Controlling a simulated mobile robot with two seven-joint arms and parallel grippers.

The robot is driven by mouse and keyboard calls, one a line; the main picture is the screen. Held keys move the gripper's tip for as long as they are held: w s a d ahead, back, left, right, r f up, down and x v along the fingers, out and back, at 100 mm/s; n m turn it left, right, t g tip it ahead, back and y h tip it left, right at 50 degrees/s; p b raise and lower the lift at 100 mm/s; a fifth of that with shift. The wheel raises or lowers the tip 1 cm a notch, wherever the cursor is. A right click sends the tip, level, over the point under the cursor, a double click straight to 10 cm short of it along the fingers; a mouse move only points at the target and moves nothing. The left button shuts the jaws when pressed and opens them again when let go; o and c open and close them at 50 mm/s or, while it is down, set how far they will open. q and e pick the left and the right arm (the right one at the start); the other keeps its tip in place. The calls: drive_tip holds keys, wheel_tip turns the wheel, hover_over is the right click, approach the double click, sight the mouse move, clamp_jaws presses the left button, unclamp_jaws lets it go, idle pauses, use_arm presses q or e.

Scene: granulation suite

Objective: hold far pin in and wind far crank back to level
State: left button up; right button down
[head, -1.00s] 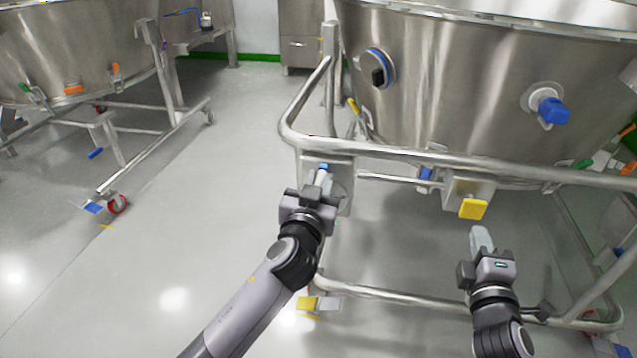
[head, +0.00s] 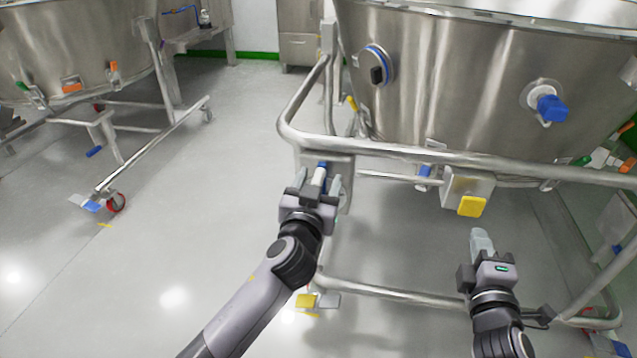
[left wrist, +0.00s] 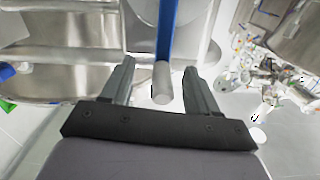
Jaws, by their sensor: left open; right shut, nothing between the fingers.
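A crank with a blue arm (head: 322,165) and a pale round handle (head: 319,177) is on the steel bracket at the left of the near vessel's frame. My left gripper (head: 325,184) is open, its fingers on either side of the handle. The left wrist view shows the handle (left wrist: 162,84) between the spread fingers (left wrist: 158,82), with gaps on both sides, and the blue arm (left wrist: 167,35) beyond it. My right gripper (head: 481,238) is shut and empty, below a steel box with a yellow block (head: 471,206). I cannot tell which part is the far pin.
The steel vessel (head: 450,90) stands above a tubular rail (head: 420,153) close to both grippers. A blue part (head: 423,174) sits left of the steel box. A lower bar (head: 400,294) with a yellow pedal (head: 306,301) runs below. Open floor (head: 190,220) lies left.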

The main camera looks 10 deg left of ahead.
use_arm(q)
drive_tip(key=s, duration=1)
idle(0.5)
